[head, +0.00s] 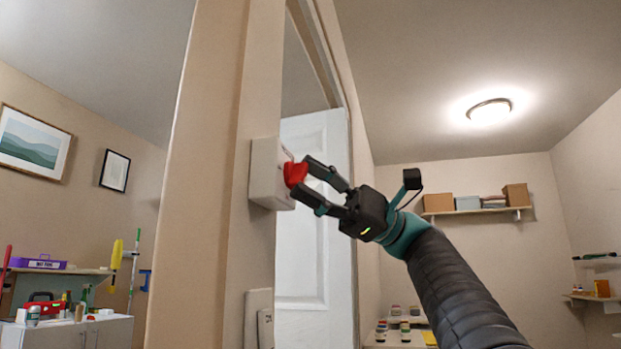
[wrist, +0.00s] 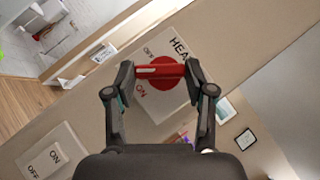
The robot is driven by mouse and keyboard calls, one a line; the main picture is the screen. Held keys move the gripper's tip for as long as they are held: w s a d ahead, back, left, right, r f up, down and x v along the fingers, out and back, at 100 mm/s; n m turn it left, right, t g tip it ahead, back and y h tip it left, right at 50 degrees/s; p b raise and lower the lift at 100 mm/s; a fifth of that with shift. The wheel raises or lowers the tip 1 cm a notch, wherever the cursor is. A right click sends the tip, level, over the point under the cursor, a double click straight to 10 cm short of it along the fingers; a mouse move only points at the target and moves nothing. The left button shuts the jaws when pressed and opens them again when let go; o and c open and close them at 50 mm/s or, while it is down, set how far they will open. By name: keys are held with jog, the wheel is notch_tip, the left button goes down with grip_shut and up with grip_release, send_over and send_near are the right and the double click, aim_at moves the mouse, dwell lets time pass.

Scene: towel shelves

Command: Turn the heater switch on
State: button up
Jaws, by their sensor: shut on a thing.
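The heater switch is a white box (head: 266,174) on the edge of a beige wall, with a red knob (head: 294,173) on its front. In the wrist view the box (wrist: 180,50) shows "HEA", "OFF" and "ON" lettering, partly covered. My gripper (head: 303,177) reaches up from the lower right and is shut on the red knob. In the wrist view the fingertips (wrist: 160,73) press on both ends of the knob's red bar (wrist: 160,71). A pale line on the bar's left end points between OFF and ON.
A second white switch (head: 259,318) is lower on the same wall; it also shows in the wrist view (wrist: 48,155) with OFF and ON labels. A white door (head: 305,215) stands behind. Shelves (head: 470,211) with boxes are far right.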

jog(key=shift+n+h, duration=0.4)
jog(key=shift+n, duration=0.1)
dwell(0.3)
jog(key=o, duration=1.2)
jog(key=shift+c, duration=0.2)
jog(key=shift+w+d, duration=0.1)
jog(key=v, duration=1.2)
